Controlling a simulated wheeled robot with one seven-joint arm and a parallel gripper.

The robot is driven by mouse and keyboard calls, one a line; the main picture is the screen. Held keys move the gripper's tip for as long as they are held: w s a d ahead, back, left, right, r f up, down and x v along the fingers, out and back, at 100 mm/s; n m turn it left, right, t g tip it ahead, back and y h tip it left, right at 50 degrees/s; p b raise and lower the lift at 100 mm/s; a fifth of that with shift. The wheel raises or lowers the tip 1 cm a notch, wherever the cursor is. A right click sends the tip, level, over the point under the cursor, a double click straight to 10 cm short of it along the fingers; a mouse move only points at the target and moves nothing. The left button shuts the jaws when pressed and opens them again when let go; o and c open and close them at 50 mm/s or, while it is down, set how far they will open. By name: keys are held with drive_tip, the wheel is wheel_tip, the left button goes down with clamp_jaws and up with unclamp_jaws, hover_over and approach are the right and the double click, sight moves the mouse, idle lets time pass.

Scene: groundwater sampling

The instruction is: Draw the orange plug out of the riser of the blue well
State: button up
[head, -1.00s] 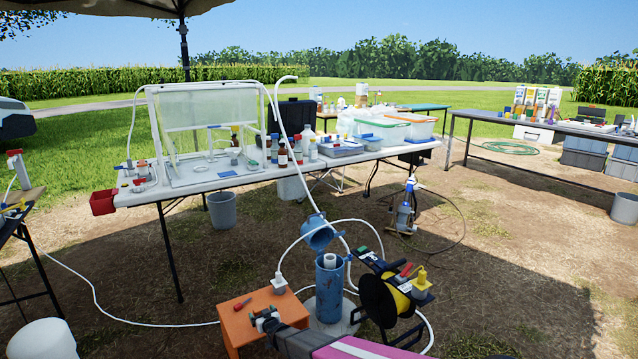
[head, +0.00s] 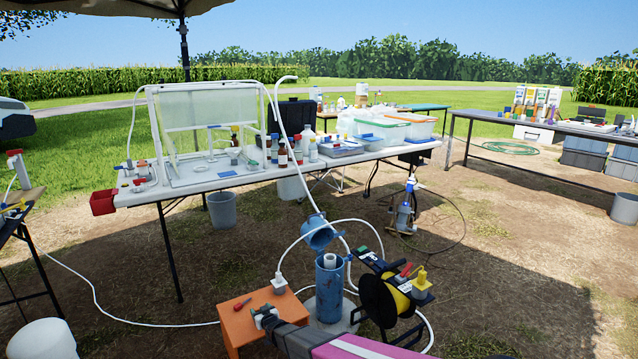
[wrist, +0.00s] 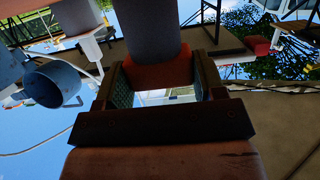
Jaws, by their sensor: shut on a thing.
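The blue well (head: 329,290) stands upright at the lower middle of the head view, its blue lid (head: 318,233) tilted open. The pale riser (head: 329,261) shows in its mouth, with no orange visible on it. My gripper (head: 268,314) is left of the well, over or in front of the small orange table. In the wrist view my gripper (wrist: 163,92) has both jaws around an orange-red piece, which I take for the orange plug (wrist: 157,75). A grey cylinder (wrist: 150,30) extends from it. The blue lid also shows in the wrist view (wrist: 50,84).
A black reel with yellow line (head: 385,295) stands close right of the well. White hose (head: 150,322) lies on the ground around them. A long white table (head: 215,183) stands behind.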

drive_tip(key=shift+r, duration=2.05)
drive_tip(key=shift+r, duration=0.1)
